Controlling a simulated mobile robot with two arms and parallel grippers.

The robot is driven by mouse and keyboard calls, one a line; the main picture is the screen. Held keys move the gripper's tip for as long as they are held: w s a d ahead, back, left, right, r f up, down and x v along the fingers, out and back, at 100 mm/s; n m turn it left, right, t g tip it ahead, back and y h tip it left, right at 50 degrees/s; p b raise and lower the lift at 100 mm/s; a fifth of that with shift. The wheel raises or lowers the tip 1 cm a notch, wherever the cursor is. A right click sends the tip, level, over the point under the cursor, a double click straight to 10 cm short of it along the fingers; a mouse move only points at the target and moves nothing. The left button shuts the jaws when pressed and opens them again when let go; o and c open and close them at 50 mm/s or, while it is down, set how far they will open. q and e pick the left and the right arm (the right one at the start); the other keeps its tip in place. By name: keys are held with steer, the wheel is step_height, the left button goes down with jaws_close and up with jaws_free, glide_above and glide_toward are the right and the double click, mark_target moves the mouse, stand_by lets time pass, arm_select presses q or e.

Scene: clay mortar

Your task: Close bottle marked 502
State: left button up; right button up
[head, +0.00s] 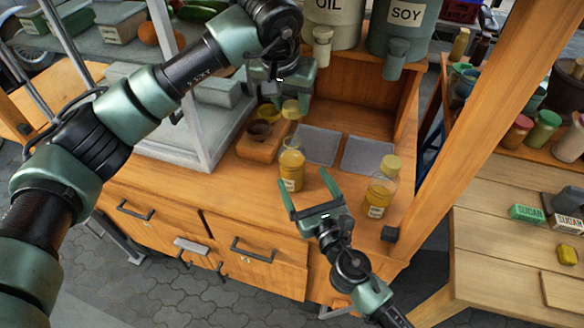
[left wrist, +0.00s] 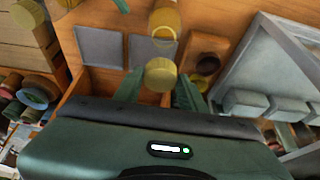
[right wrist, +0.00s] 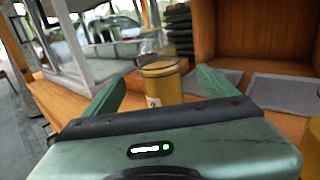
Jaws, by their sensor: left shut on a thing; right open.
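An open bottle (head: 291,168) with yellow contents and a white label stands on the wooden counter; its label is too small to read. My left gripper (head: 288,98) is shut on a yellow cap (head: 291,109), held above the bottle and apart from it. The cap (left wrist: 160,74) shows between the fingers in the left wrist view, with the open bottle (left wrist: 164,24) beyond. My right gripper (head: 305,186) is open and low at the bottle's near side. In the right wrist view the bottle (right wrist: 160,86) stands between the spread fingers.
A second bottle (head: 380,190) with a yellow cap on stands to the right. A wooden holder (head: 257,147) with a dark cup is behind left. Two grey mats (head: 368,156) lie behind. OIL (head: 331,30) and SOY (head: 400,35) dispensers stand above. A glass case is at left.

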arm_select(q)
steer(key=shift+s, duration=0.1)
arm_select(e)
steer(key=x, duration=0.9)
jaws_close()
arm_select(q)
glide_above(294, 132)
steer(key=s, duration=0.2)
steer(key=shift+a+f, duration=0.2)
steer(key=shift+f, duration=1.05)
steer(key=shift+a+f, duration=0.15)
steer(key=shift+f, duration=1.05)
